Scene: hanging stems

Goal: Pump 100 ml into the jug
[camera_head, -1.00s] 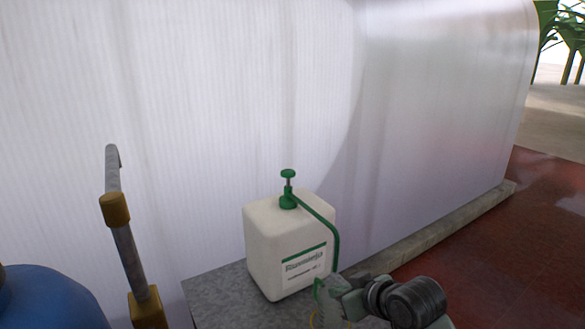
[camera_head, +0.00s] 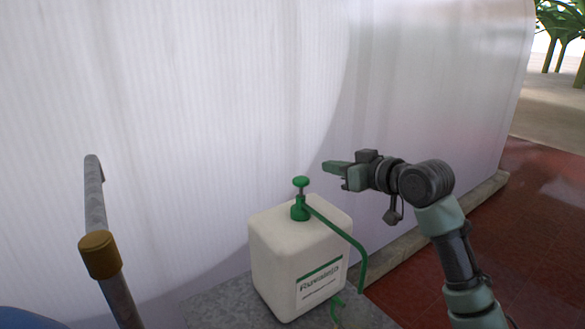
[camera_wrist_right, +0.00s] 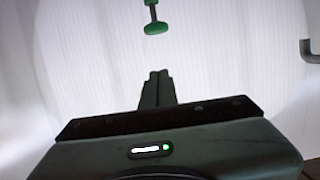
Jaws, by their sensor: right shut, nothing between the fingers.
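A white square canister (camera_head: 290,262) with a green-striped label stands on a grey slab. On its top is a green pump with a round head (camera_head: 301,182), standing up on its stem. A green spout tube (camera_head: 340,232) bends from the pump down the canister's right side. My right gripper (camera_head: 327,167) is shut and empty, a little right of the pump head and slightly higher in the head view, apart from it. The right wrist view shows the shut fingers (camera_wrist_right: 157,76) below the green pump parts (camera_wrist_right: 157,24). The jug is not clearly visible; only a thin handle-like shape shows at the bottom edge. My left gripper is out of view.
A metal pipe (camera_head: 92,190) with a brass collar (camera_head: 100,255) rises at the left, beside a blue rounded object (camera_head: 25,318). A translucent ribbed wall (camera_head: 200,110) stands behind the canister. Red tiled floor (camera_head: 530,235) lies open at the right.

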